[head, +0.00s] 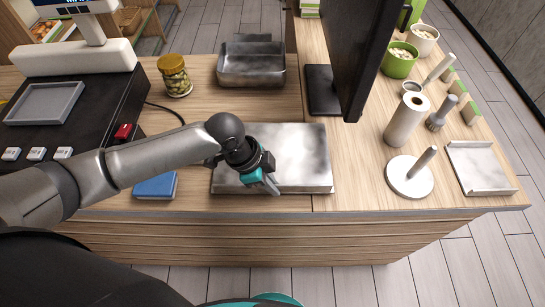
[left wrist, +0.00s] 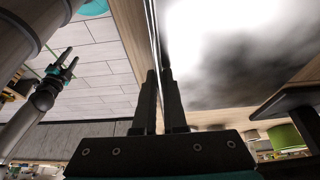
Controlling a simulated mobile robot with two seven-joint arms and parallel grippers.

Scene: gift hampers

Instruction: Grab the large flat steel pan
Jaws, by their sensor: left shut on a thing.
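The large flat steel pan (head: 300,150) lies on the wooden counter, near its front edge. My left gripper (head: 272,186) is at the pan's front edge. In the left wrist view my left fingers (left wrist: 162,105) are shut on the thin edge of the pan (left wrist: 225,50), one on each side. My left forearm and wrist hide part of the pan's left side. My right gripper (left wrist: 66,62) shows only in the left wrist view, away from the pan, with its fingers apart and empty.
A deeper steel pan (head: 252,68) stands behind, with a jar (head: 174,75) to its left. A monitor (head: 358,60) rises to the right. A blue item (head: 156,186) lies left of the pan. A paper roll (head: 407,121) and a white round stand (head: 409,177) are right.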

